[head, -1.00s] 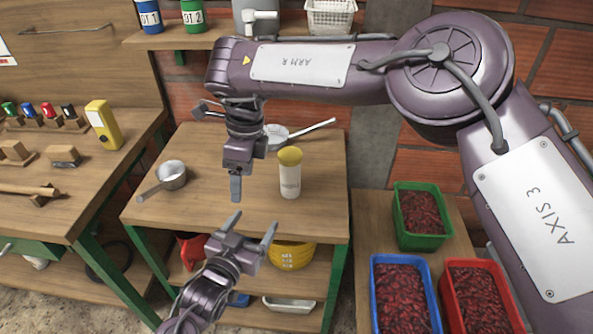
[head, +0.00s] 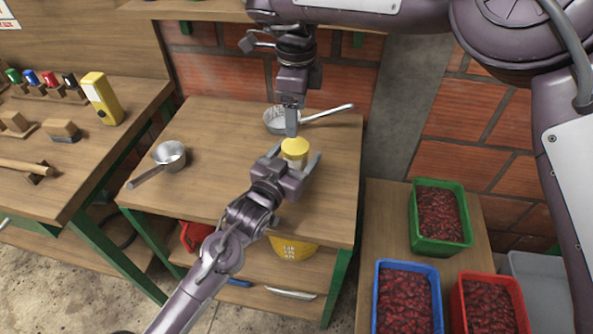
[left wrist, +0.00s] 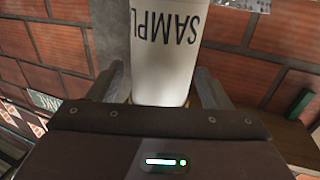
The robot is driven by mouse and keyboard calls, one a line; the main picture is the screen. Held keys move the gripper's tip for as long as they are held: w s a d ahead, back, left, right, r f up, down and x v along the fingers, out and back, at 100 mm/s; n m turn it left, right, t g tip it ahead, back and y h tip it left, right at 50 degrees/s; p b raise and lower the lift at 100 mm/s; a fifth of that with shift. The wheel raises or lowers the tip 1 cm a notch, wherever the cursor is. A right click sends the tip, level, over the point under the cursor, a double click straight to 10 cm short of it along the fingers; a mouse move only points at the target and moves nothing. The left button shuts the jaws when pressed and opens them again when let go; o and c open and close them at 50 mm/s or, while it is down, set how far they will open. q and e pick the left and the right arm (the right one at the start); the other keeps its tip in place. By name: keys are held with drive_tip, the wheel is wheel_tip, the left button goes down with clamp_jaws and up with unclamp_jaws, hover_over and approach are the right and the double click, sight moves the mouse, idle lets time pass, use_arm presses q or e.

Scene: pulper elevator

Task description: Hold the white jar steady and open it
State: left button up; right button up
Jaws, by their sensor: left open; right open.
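The white jar (head: 296,164) with a yellow lid (head: 295,147) stands upright on the wooden table. In the left wrist view the jar (left wrist: 166,50) shows part of the word "SAMPLE" and sits between the two fingers. My left gripper (head: 297,160) is open around the jar's body, with a finger on either side; I cannot tell whether they touch it. It hides the jar's lower part in the head view. My right gripper (head: 291,122) points down just above and behind the lid, apart from it as far as I can see, and only one finger shows clearly.
A strainer (head: 283,121) lies behind the jar and a small metal pan (head: 170,156) stands at the table's left. Green (head: 440,240), blue (head: 380,310) and red (head: 463,310) crates of dark red contents are at the right. The table front is clear.

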sight(295, 145)
use_arm(q)
drive_tip(key=shift+r, duration=0.2)
use_arm(e)
drive_tip(key=shift+s+a+r, duration=0.15)
drive_tip(key=shift+s+a, duration=0.05)
drive_tip(key=shift+s, duration=0.05)
use_arm(q)
drive_tip(key=shift+w+f, duration=0.1)
drive_tip(key=c, duration=0.5)
use_arm(e)
drive_tip(key=shift+w+d, duration=0.1)
drive_tip(key=shift+w, duration=0.05)
use_arm(q)
clamp_jaws()
use_arm(e)
drive_tip(key=m, duration=0.4)
drive_tip(key=shift+m, duration=0.4)
drive_tip(key=m, duration=0.9)
drive_tip(key=shift+a, duration=0.2)
drive_tip(key=m, duration=1.6)
drive_tip(key=shift+m, duration=0.3)
drive_tip(key=m, duration=0.4)
drive_tip(key=shift+d+m, duration=0.1)
drive_tip(key=shift+m, duration=0.2)
drive_tip(key=m, duration=0.5)
drive_tip(key=shift+d+f+m, duration=0.1)
drive_tip(key=shift+f+m, duration=0.2)
drive_tip(key=shift+f, duration=3.75)
